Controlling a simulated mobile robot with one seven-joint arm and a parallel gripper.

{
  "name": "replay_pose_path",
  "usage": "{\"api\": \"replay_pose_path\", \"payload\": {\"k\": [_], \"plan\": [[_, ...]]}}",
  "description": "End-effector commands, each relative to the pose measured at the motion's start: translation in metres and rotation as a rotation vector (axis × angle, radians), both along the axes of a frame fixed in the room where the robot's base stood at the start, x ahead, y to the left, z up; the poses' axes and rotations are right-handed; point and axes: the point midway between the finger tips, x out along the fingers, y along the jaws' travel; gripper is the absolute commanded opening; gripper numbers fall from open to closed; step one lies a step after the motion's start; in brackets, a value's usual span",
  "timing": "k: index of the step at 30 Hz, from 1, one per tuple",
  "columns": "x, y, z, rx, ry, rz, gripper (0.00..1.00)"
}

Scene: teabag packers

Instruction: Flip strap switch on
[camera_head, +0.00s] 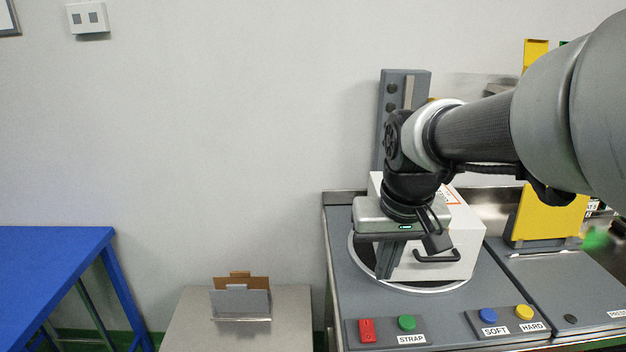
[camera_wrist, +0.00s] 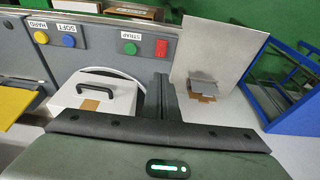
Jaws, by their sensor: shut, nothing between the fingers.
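The red strap switch (camera_head: 367,330) sits on a dark panel at the front left of the grey machine, beside a green button (camera_head: 407,322) and a STRAP label. In the wrist view the red switch (camera_wrist: 162,48) and the green button (camera_wrist: 131,48) are both in plain sight. Whether the switch is on or off cannot be told. My gripper (camera_head: 384,276) is shut and empty, pointing down over the left side of the turntable. It is above and behind the strap panel, apart from the switch. Its fingers (camera_wrist: 164,82) also show in the wrist view.
A white box (camera_head: 462,235) with a black handle stands on the round turntable (camera_head: 430,288), close by my gripper. A grey column (camera_head: 405,85) rises behind. Blue and yellow buttons (camera_head: 505,313) are to the right. A low metal table (camera_head: 190,320) and blue table (camera_head: 50,250) are left.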

Motion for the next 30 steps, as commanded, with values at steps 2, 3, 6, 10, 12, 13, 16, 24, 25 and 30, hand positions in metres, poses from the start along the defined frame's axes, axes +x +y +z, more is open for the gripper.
{"api": "replay_pose_path", "payload": {"k": [2, 3, 6, 10, 12, 13, 16, 24, 25, 30], "plan": [[0.02, 0.0, -0.032, 0.002, 0.04, -0.001, 0.0], [0.027, 0.0, -0.039, 0.003, 0.052, 0.0, 0.0], [0.038, 0.0, -0.051, 0.005, 0.072, 0.0, 0.0], [0.043, 0.0, -0.06, 0.005, 0.078, 0.0, 0.0], [0.044, 0.0, -0.067, 0.005, 0.08, 0.0, 0.0], [0.044, 0.0, -0.071, 0.005, 0.08, 0.0, 0.0], [0.048, 0.0, -0.091, 0.005, 0.081, 0.0, 0.0], [0.058, 0.0, -0.148, 0.006, 0.082, -0.001, 0.0], [0.059, 0.0, -0.153, 0.006, 0.081, -0.001, 0.0], [0.064, 0.0, -0.178, 0.006, 0.079, -0.001, 0.0]]}}
